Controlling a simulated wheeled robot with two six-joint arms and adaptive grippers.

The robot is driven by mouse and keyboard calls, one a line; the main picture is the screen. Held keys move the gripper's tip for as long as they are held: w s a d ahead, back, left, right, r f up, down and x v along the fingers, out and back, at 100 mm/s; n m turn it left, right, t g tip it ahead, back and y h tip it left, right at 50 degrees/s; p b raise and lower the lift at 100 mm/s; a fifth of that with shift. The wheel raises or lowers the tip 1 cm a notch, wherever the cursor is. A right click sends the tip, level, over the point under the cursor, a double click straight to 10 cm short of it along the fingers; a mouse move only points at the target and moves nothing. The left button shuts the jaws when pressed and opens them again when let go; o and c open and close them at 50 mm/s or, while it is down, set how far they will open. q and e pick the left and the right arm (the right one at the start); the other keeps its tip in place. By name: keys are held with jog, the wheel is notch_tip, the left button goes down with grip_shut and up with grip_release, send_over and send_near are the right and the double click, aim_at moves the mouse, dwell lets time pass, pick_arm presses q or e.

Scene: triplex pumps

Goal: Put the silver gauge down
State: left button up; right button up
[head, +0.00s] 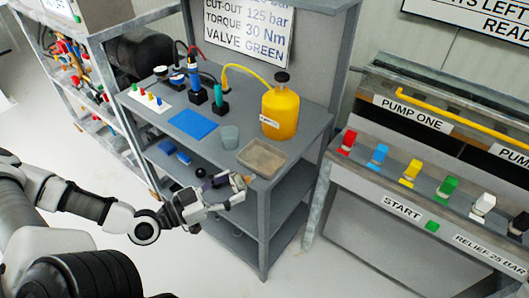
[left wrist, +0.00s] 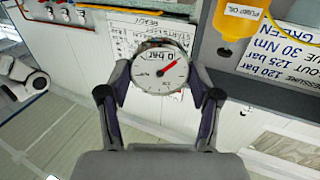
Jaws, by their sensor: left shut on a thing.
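My left gripper (head: 232,188) is shut on the silver gauge, holding it in the air at the near front corner of the grey bench (head: 305,130). In the left wrist view, the round gauge (left wrist: 158,72) sits between the two fingers (left wrist: 160,84), with a white dial marked "0 bar" and a red needle. In the head view the gauge is small and hard to make out. A shallow beige tray (head: 262,169) lies on the bench just beyond the gripper. My right gripper is out of view.
A pump panel with coloured switches (head: 411,172) is to the right. Lower shelves hold small blue items (head: 168,146).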

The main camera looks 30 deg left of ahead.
pick_arm(q)
jog(key=shift+s, duration=0.2)
jog(key=shift+d, duration=0.1)
jog(key=shift+f+p, duration=0.1)
jog(key=shift+p, duration=0.2)
jog(key=shift+w+a+f, duration=0.1)
jog(key=shift+w+a, duration=0.1)
jog(key=shift+w, duration=0.05)
jog(key=b, duration=0.5)
send_over(250, 157)
jog(key=s+d, duration=0.2)
jog(key=s, duration=0.1)
jog(key=shift+s+d+f, duration=0.2)
jog(key=shift+f, duration=0.5)
jog(key=f, duration=0.1)
jog(key=f+b, duration=0.1)
jog(key=f, duration=0.1)
jog(key=shift+w+f, duration=0.2)
jog(key=shift+f, duration=0.05)
jog(key=shift+w+a, duration=0.1)
